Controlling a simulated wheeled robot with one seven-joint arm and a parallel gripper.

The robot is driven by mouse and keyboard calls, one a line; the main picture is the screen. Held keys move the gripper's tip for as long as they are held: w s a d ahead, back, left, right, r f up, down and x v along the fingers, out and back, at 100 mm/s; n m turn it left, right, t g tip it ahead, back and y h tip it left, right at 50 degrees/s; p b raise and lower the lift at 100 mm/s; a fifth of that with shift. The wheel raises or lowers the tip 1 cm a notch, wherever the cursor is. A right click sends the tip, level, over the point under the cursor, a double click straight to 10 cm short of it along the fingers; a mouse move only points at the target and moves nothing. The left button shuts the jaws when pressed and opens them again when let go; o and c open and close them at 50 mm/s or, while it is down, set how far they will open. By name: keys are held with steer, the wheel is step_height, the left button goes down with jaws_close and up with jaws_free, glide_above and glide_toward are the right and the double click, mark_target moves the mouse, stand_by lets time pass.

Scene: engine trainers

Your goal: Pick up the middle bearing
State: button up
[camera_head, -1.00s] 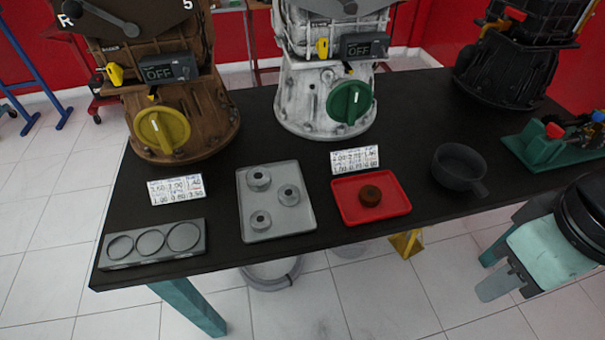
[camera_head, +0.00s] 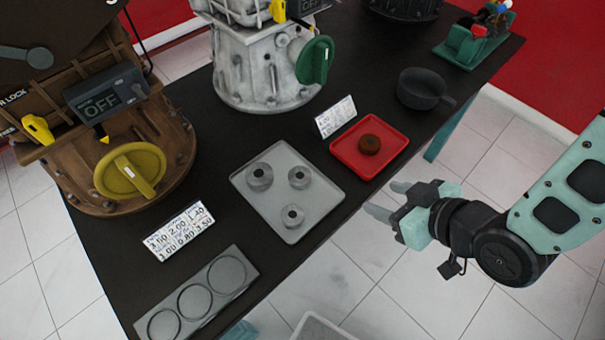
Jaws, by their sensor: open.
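Three grey ring-shaped bearings stand apart on a light grey tray (camera_head: 258,208). The back-left bearing (camera_head: 260,176) looks largest. The right bearing (camera_head: 299,177) looks slightly smaller, and the front bearing (camera_head: 292,216) looks smallest. The size differences are slight, so which one is the middle bearing is not certain. My gripper (camera_head: 387,200) is open and empty, to the right of the tray and apart from it, near the table's front edge. Its fingers point left toward the tray.
A plate with three round recesses (camera_head: 237,295) lies front left. Brown and white engine stands (camera_head: 265,80) rise at the back. A dark pan (camera_head: 420,90) stands farther right.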

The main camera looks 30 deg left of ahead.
steer(key=s+a+f+n+y, duration=0.1)
steer(key=s+f+y, duration=0.1)
steer(key=s+y, duration=0.1)
steer(key=y+b, duration=0.1)
steer(key=b, duration=0.9)
glide_toward(300, 176)
steer(key=p+x, duration=0.3)
steer(key=x, duration=0.5)
steer(key=shift+w+a+f, duration=0.1)
steer(key=shift+a+f, duration=0.05)
steer(key=shift+a, duration=0.1)
steer(key=c, duration=0.7)
